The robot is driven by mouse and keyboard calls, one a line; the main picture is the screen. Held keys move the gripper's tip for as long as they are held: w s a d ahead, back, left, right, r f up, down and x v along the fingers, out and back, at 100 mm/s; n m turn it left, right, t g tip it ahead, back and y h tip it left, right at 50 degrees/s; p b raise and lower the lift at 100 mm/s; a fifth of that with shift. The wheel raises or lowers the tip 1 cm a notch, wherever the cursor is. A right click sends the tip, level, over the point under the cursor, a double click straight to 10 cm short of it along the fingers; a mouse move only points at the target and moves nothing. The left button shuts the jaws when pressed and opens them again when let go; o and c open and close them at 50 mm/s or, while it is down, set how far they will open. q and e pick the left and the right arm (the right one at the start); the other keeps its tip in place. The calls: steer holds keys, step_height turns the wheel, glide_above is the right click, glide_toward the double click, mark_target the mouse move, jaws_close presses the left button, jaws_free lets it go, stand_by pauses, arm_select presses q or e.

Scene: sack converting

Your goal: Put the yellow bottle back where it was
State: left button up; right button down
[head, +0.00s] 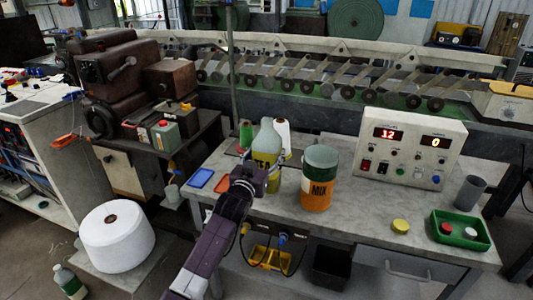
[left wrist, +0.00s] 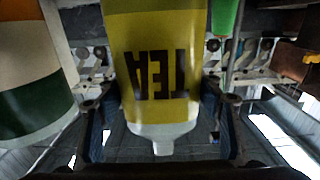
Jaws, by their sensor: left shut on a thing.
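The yellow bottle (head: 267,137) has a pale top and a yellow label reading TEA. It is upright at the left part of the grey table (head: 365,205). My left gripper (head: 258,176) is shut on it from the front. In the left wrist view the bottle (left wrist: 158,65) appears inverted, between the two fingers of the left gripper (left wrist: 160,140). My right gripper is not in view.
An orange, white and green MIX jar (head: 319,178) stands close right of the bottle. A control box (head: 410,148), yellow lid (head: 400,226) and green tray (head: 484,244) are to the right.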

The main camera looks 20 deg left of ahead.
arm_select(q)
steer(key=shift+f, duration=0.1)
steer(key=o, duration=1.3)
steer(key=s, duration=1.2)
steer(key=shift+a+r, duration=0.2)
